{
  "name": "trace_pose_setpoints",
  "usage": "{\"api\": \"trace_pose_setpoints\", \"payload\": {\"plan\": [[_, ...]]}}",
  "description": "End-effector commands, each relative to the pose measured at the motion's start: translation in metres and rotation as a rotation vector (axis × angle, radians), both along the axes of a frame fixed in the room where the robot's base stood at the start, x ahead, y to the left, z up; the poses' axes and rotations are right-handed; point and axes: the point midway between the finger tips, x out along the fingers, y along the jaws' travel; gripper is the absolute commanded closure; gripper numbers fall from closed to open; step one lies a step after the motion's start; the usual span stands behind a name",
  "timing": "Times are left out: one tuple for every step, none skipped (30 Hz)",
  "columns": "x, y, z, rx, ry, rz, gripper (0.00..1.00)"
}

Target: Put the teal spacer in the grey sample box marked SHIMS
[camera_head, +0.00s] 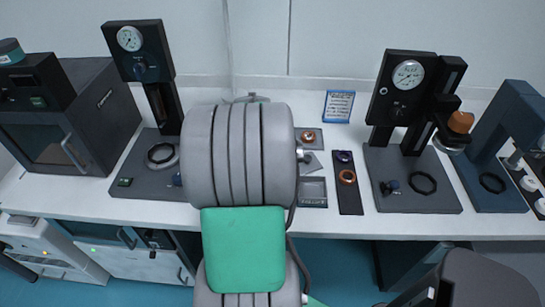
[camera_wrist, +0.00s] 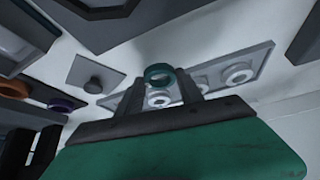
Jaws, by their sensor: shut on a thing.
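A teal spacer (camera_wrist: 160,75), a small ring, sits between the fingertips of my gripper (camera_wrist: 161,85) in the wrist view. My gripper is shut on it and holds it above a grey plate (camera_wrist: 262,55) that bears several pale rings. In the head view my arm hides the gripper and the spacer.
A grey plate with a knob (camera_wrist: 95,84) lies left of my gripper. A dark strip (camera_head: 349,204) carries a copper and a purple ring. Gauge stands (camera_head: 414,190) rise at the right and the left (camera_head: 142,65). A dark oven (camera_head: 90,110) stands far left.

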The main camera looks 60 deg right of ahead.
Motion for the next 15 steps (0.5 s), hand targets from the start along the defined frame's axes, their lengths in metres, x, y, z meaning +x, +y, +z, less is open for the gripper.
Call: {"api": "trace_pose_setpoints", "payload": {"plan": [[0.0000,0.0005,-0.0153,0.001,0.001,0.001,1.00],[0.0000,0.0004,-0.0175,0.000,0.000,0.001,1.00],[0.0001,0.0004,-0.0178,0.000,0.000,0.001,1.00],[0.0002,0.0004,-0.0167,-0.001,0.000,0.001,1.00],[0.0002,0.0003,-0.0154,-0.001,-0.001,0.001,1.00],[0.0002,0.0004,-0.0148,-0.001,-0.001,0.001,1.00],[0.0001,0.0005,-0.0148,-0.001,-0.001,0.001,1.00],[0.0001,0.0005,-0.0148,-0.001,0.000,0.001,1.00],[0.0001,0.0007,-0.0152,0.000,0.000,0.001,1.00],[0.0001,0.0007,-0.0163,0.000,0.000,0.001,1.00],[0.0001,0.0008,-0.0178,0.000,0.000,0.001,1.00],[0.0001,0.0008,-0.0194,0.000,0.000,0.001,1.00],[0.0001,0.0008,-0.0204,0.000,0.000,0.001,1.00],[0.0001,0.0008,-0.0187,0.000,0.000,0.001,0.54],[0.0000,0.0009,-0.0184,0.000,0.000,0.001,0.51]]}}
